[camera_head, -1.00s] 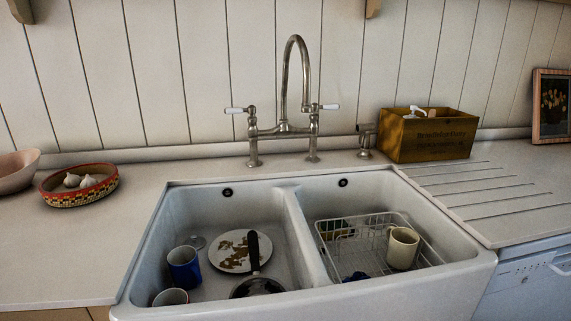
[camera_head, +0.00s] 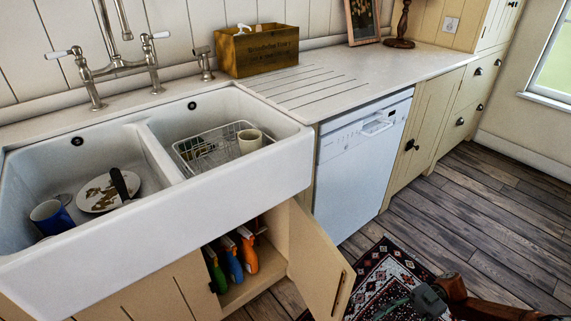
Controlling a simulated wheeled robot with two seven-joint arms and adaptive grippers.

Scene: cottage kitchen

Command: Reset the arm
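What looks like my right gripper (camera_head: 398,305) shows at the bottom right, low in front of the counter and over the patterned rug. It is small and dark there, so I cannot tell whether its fingers are open or shut. I see nothing held in it. My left gripper is out of view.
A cabinet door (camera_head: 316,265) stands open under the sink (camera_head: 190,215), with several spray bottles (camera_head: 234,257) inside. The white dishwasher (camera_head: 362,150) is shut. A rug (camera_head: 385,278) lies on the wooden floor (camera_head: 480,220), which is clear at the right.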

